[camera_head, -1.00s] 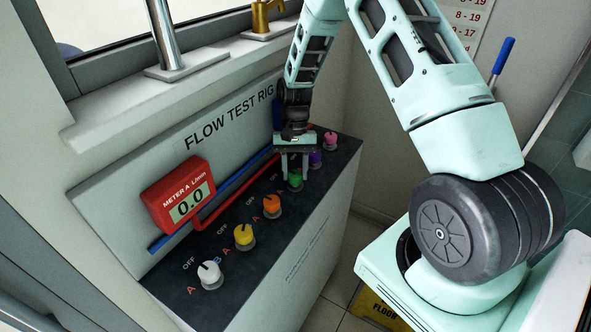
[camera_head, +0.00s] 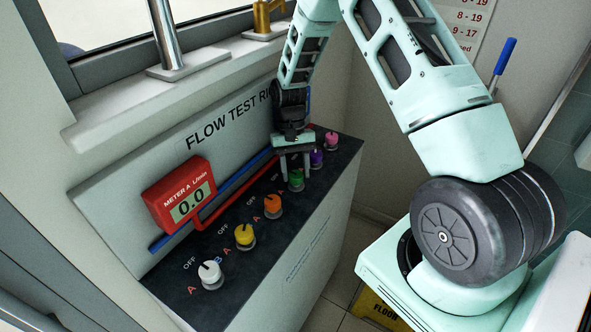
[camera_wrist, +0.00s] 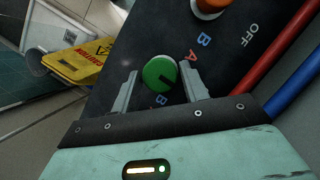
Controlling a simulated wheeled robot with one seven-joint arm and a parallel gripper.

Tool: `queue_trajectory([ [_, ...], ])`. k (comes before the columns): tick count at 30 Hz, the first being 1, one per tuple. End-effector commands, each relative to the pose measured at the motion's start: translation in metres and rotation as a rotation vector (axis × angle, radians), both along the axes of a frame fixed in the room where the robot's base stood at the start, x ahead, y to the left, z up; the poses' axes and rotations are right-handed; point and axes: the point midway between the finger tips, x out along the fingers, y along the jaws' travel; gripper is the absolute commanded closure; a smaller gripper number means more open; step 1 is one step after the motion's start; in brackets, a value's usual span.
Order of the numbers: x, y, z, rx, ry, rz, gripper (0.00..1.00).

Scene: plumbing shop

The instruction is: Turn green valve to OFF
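The green valve (camera_head: 296,178) is a round knob with a dark pointer mark, on the dark top of the flow test rig (camera_head: 335,160). In the wrist view the green valve (camera_wrist: 160,73) sits between the two fingers of my gripper (camera_wrist: 157,85). A gap shows on the knob's left side; the right finger is very close to it, and I cannot tell whether it touches. The dark mark points to the lower right, toward neither clear letter. Letters A and B show near it; its own OFF label is not clearly visible. In the head view my gripper (camera_head: 294,175) points down over the knob.
White (camera_head: 210,274), yellow (camera_head: 245,236) and orange (camera_head: 272,206) knobs stand nearer; purple (camera_head: 317,157) and pink (camera_head: 331,140) knobs stand beyond. Red and blue pipes (camera_head: 232,187) run along the back. The red meter (camera_head: 181,196) reads 0.0. A yellow floor sign (camera_wrist: 82,62) stands below.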

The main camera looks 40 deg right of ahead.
Motion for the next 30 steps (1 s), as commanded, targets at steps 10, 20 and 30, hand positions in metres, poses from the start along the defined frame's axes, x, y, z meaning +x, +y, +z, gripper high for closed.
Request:
queue_trajectory([
  [10,0.001,0.000,0.001,0.000,0.000,-0.001,0.41],
  [20,0.017,-0.008,0.040,-0.002,-0.006,0.000,0.41],
  [30,0.026,-0.012,0.069,0.000,-0.001,-0.001,0.41],
])
